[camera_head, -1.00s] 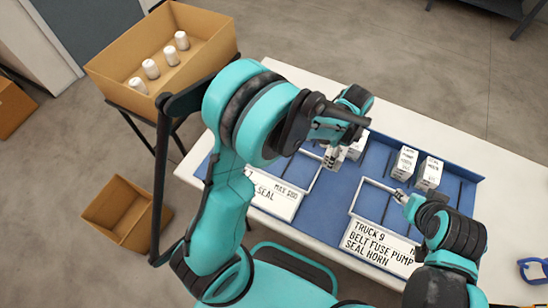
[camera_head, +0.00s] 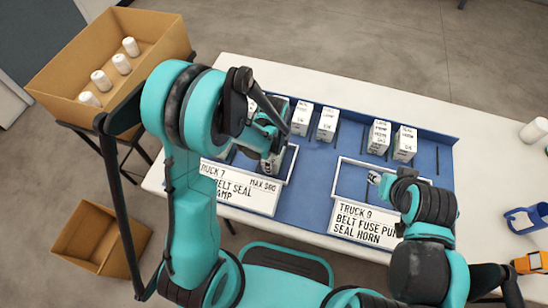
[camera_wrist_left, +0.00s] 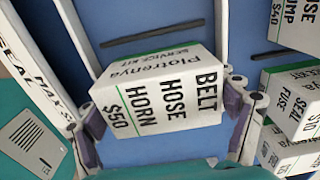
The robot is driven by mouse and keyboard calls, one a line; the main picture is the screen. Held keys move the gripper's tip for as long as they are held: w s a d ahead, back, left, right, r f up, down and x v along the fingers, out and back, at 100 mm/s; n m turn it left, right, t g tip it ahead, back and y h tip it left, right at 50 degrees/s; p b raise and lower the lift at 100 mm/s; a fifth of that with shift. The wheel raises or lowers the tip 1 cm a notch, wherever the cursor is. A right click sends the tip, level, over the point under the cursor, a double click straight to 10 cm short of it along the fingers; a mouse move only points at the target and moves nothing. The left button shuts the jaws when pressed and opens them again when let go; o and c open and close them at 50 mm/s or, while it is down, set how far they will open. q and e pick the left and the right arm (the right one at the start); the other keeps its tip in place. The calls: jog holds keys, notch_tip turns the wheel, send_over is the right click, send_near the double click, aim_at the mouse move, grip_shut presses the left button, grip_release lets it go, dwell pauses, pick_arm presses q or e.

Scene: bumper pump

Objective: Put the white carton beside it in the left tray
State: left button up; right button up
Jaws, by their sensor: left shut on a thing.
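My left gripper (camera_head: 268,165) is over the left tray (camera_head: 291,160), a white frame with a card reading TRUCK 7. It is shut on a white carton, which shows clearly in the left wrist view (camera_wrist_left: 160,90), with the fingers on its two sides. The carton reads BELT HOSE HORN $50 and lies between the tray's white side bars in that view. I cannot tell whether it touches the tray floor. My right gripper (camera_head: 377,180) is at the right tray (camera_head: 340,172), whose card reads TRUCK 9; its fingers are too small to read.
White cartons stand along the back of the blue mat, including a pair (camera_head: 301,119) (camera_head: 327,124) and another pair (camera_head: 379,137) (camera_head: 404,143). A cardboard box (camera_head: 160,45) with several white bottles stands at the left.

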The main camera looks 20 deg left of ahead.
pick_arm(q)
jog(key=shift+r, duration=0.1)
jog(key=o, duration=1.3)
